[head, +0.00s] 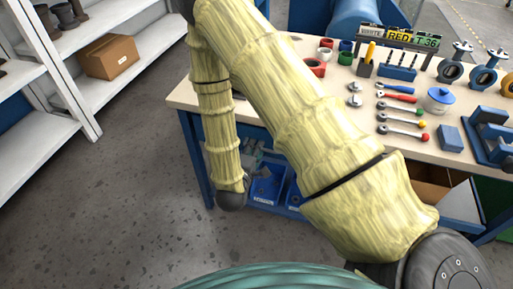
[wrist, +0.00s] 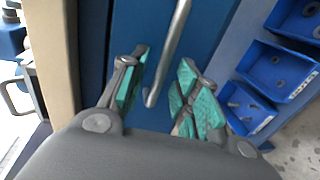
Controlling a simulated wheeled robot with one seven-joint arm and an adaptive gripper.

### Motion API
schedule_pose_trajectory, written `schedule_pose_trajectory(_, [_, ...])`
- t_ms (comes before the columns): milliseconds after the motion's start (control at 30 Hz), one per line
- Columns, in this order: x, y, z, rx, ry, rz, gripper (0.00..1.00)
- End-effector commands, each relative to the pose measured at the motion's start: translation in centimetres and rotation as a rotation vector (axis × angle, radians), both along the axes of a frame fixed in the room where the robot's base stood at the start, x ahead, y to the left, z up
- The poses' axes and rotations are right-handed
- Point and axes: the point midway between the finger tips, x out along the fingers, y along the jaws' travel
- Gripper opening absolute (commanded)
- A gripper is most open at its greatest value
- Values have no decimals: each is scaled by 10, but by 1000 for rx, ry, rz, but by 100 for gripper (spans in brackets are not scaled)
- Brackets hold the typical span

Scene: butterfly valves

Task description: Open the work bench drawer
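The work bench (head: 345,115) has a beige top and blue frame in the head view. In the wrist view, the blue drawer front (wrist: 210,30) fills the middle, with a grey metal bar handle (wrist: 172,50) on it. My gripper (wrist: 163,90) is open, its two teal-padded fingers on either side of the handle's end, with visible gaps to it. The fingers look close to the drawer front; I cannot tell whether they touch it.
Blue bins (head: 265,188) sit under the bench; they also show at the right of the wrist view (wrist: 275,70). Tools, valves and a nameplate stand (head: 400,37) crowd the bench top. White shelves (head: 120,75) with a cardboard box (head: 108,56) stand left. The grey floor between is clear.

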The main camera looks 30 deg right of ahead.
Motion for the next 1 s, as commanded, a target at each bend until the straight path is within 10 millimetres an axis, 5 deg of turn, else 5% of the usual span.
schedule_pose_trajectory(533, [11,-13,-4,0,0,1,31])
schedule_pose_trajectory(700, [11,-13,-3,0,0,1,0])
schedule_pose_trajectory(1000, [11,-13,-4,0,0,0,0])
